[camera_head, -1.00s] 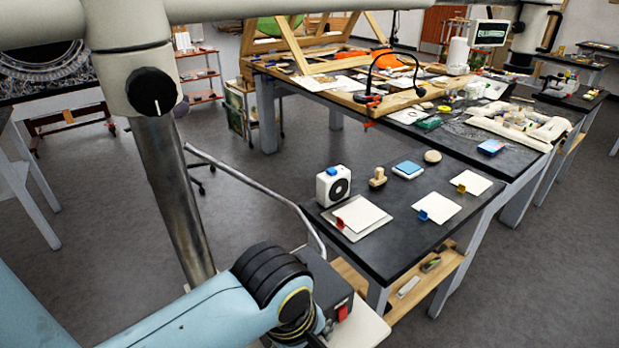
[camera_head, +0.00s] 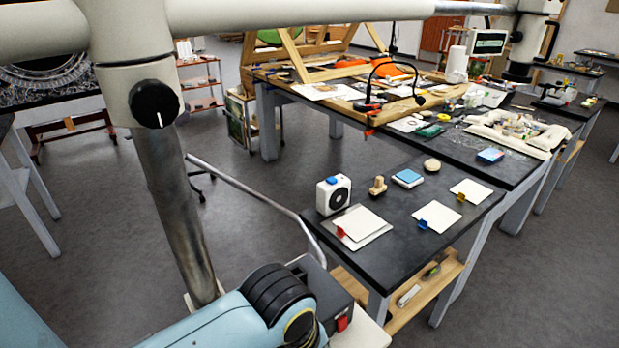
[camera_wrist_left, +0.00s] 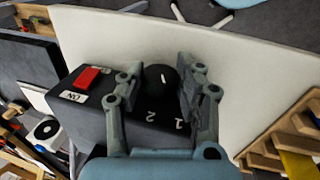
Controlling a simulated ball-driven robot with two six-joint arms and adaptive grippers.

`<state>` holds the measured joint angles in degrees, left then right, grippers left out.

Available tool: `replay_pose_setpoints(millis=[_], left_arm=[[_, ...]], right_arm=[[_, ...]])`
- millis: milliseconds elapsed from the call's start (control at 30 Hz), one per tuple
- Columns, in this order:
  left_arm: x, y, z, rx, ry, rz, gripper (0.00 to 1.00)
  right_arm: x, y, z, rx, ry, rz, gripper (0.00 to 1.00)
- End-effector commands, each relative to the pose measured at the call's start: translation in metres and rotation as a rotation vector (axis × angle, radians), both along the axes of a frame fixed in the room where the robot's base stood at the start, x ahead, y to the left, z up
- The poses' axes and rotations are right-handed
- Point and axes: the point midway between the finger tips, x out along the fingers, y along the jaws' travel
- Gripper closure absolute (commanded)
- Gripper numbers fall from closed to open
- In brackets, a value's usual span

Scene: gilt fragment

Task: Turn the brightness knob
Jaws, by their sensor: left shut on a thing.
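The brightness knob (camera_wrist_left: 161,79) is black with a white pointer line and sits on a dark control box (camera_wrist_left: 90,112). The box has a red switch (camera_wrist_left: 88,77), an ON label and the numerals 1 and 2. My left gripper (camera_wrist_left: 158,70) has its grey fingers on both sides of the knob and is shut on it. In the head view the box (camera_head: 318,281) and red switch (camera_head: 342,323) show at the bottom, beside my blue left arm. The knob and left fingers are hidden there. My right gripper is in neither view.
A large black clamp knob (camera_head: 155,104) is on the pale arm fitting at the left. A dark table (camera_head: 400,246) beyond the box holds a white device (camera_head: 333,195), a stamp (camera_head: 377,186) and paper pads (camera_head: 438,215).

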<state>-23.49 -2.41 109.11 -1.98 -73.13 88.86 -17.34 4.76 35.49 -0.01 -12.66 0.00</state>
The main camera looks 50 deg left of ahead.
Motion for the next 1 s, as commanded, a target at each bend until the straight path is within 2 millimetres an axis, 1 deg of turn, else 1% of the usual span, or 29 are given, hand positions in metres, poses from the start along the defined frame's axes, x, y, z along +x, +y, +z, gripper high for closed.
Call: replay_pose_setpoints(millis=[267, 800, 1000], left_arm=[[0.0012, -0.0004, 0.0000, 0.004, 0.069, 0.000, 0.98], [0.0055, -0.0003, -0.0002, 0.036, 0.449, 0.000, 0.98], [0.0062, -0.0004, -0.0006, 0.044, 0.552, 0.000, 0.98]], right_arm=[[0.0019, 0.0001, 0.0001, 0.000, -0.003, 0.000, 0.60], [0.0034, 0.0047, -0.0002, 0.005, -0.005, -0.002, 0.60], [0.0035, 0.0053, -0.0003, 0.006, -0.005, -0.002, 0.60]])
